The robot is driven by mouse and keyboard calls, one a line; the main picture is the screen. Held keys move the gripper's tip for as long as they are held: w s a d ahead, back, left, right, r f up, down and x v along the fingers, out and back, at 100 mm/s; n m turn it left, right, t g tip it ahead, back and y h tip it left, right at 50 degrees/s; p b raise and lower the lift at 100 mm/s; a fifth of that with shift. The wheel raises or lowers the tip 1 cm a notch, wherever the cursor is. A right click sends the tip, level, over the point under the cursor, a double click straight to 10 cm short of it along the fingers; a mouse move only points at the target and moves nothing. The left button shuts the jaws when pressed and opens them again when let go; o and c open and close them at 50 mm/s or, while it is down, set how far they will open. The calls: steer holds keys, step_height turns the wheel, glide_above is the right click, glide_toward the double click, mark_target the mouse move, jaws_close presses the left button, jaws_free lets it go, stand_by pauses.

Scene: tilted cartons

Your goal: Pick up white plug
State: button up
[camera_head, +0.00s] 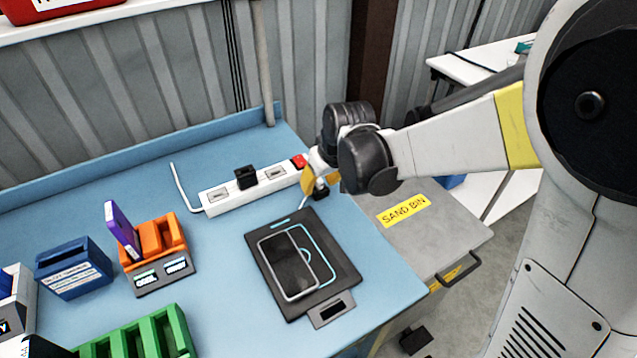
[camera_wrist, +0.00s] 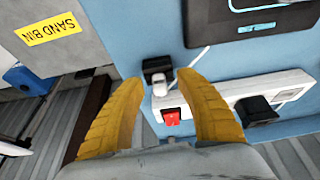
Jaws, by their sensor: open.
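A small white plug (camera_wrist: 160,87) shows between my gripper's fingertips in the wrist view, beside a black block (camera_wrist: 157,66). My gripper (camera_wrist: 159,78) has its two yellow fingers spread apart, one on each side of the plug, with a visible gap. In the head view my gripper (camera_head: 312,183) is at the right end of the white power strip (camera_head: 232,194), low over the blue table. There the plug is largely hidden by the gripper. I cannot tell whether a finger touches it.
The strip carries a black plug (camera_head: 246,177) and a red switch (camera_head: 299,160). A dark pad with a phone (camera_head: 290,262) lies in front. Orange (camera_head: 160,240), blue (camera_head: 72,268) and green (camera_head: 140,338) holders stand left. The grey sand bin (camera_head: 425,235) is at right.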

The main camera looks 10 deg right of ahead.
jaws_close()
steer(key=shift+r, duration=0.1)
step_height(320, 180, up, 4)
steer(key=shift+p, duration=1.2)
steer(key=s+d+r+p, duration=0.4)
steer(key=s+d+r, duration=0.3)
steer(key=d, duration=0.2)
steer(key=shift+s, duration=0.3)
steer(key=shift+r+p, duration=0.7)
steer(key=shift+p, duration=0.2)
steer(key=shift+r+p, duration=1.2)
steer(key=shift+r, duration=0.25)
